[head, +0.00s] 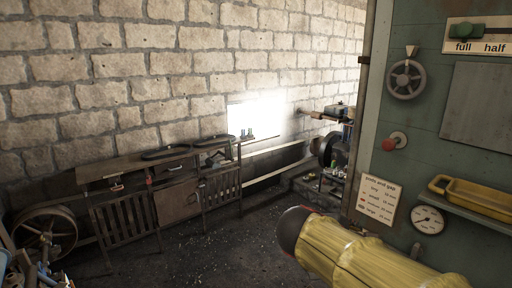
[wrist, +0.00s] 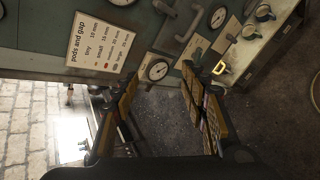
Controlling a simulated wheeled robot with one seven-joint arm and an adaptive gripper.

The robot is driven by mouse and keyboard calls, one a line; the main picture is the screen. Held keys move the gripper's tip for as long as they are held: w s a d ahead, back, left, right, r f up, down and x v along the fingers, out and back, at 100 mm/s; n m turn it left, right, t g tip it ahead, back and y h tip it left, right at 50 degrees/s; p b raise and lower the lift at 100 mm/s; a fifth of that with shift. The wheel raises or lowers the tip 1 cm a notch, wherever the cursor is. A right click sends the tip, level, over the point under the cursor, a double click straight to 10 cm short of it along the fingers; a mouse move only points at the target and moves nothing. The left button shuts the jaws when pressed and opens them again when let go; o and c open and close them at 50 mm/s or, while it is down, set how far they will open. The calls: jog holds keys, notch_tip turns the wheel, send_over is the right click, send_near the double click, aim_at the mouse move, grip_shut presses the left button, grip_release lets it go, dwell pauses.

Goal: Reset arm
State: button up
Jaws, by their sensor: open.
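My arm (head: 365,258), in a yellow cover with a dark rounded end, reaches in at the lower right of the head view. The fingers do not show there. In the wrist view my gripper (wrist: 160,98) has its two fingers spread wide apart. Nothing is between them; the dark floor shows through the gap. A green panel with a "pods and gap" card (wrist: 97,42) lies beyond the fingertips. The card also shows in the head view (head: 377,200), just above my arm.
A wooden bench (head: 177,200) with belts on top stands along the stone wall. A spoked wheel (head: 45,232) is at the left. The green panel carries a handwheel (head: 405,79), a red knob (head: 389,144), a gauge (head: 428,220) and a yellow tray (head: 475,199). The middle floor is clear.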

jog(key=s+a+f+m+y+b, duration=0.2)
jog(key=s+f+b, duration=0.5)
jog(key=f, duration=0.4)
jog(key=s+a+f+m+g+y+b, duration=0.1)
jog(key=s+a+f+m+y+b, duration=0.1)
jog(key=s+f+m+b, duration=0.5)
jog(key=s+a+f+m+y+b, duration=0.1)
jog(key=s+f+m+y+b, duration=0.3)
jog(key=s+f+b, duration=0.4)
jog(key=shift+a+f+m+y, duration=0.3)
jog(key=shift+a+f, duration=0.1)
jog(key=shift+f, duration=3.15)
